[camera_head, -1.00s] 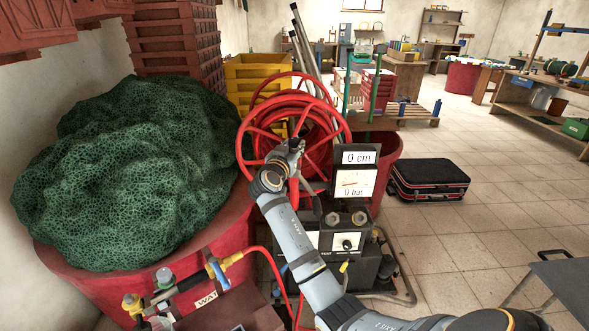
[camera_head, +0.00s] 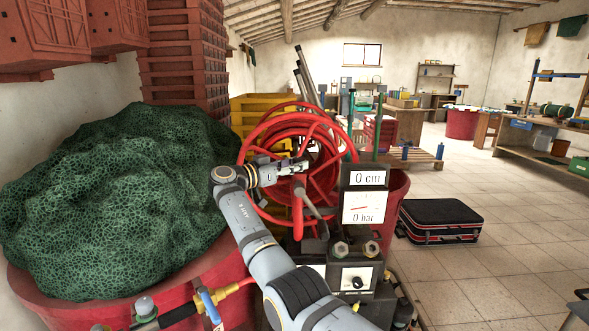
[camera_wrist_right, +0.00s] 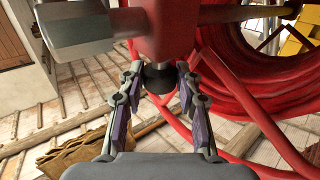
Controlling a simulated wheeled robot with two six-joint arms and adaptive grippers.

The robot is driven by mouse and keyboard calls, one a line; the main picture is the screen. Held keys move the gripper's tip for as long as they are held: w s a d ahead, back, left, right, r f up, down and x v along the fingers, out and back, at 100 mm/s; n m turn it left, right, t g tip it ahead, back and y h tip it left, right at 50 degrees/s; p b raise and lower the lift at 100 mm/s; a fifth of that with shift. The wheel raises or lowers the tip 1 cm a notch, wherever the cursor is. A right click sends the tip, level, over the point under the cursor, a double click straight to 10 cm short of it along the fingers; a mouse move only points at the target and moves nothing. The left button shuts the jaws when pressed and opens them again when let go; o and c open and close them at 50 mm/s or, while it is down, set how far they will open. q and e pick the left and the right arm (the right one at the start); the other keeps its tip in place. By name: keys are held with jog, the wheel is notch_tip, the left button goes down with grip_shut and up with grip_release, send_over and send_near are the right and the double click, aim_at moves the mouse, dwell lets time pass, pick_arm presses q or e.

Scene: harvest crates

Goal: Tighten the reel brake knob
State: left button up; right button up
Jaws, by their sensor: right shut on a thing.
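The red hose reel (camera_head: 338,177) stands in the middle of the head view with red hose wound on it. My right gripper (camera_head: 300,165) is in front of the reel near its hub. In the right wrist view, a dark round knob (camera_wrist_right: 160,78) sits below a red reel part (camera_wrist_right: 165,35). The fingers of my right gripper (camera_wrist_right: 159,85) stand on both sides of this knob and are shut on it. In the head view the knob is hidden by the gripper. My left gripper is not in view.
A gauge box (camera_head: 364,176) reading 0 cm and 0 bar stands right of the reel. A green net heap (camera_head: 110,190) fills a red tub (camera_head: 70,300) at the left. A black case (camera_head: 440,222) lies on the floor. The floor at the right is mostly clear.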

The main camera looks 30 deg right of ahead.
jog(key=shift+r, duration=0.1)
dwell(0.4)
jog(key=o, duration=1.2)
jog(key=shift+d, duration=0.1)
jog(key=a, duration=0.8)
jog(key=s+a, duration=0.1)
jog(key=a, duration=0.3)
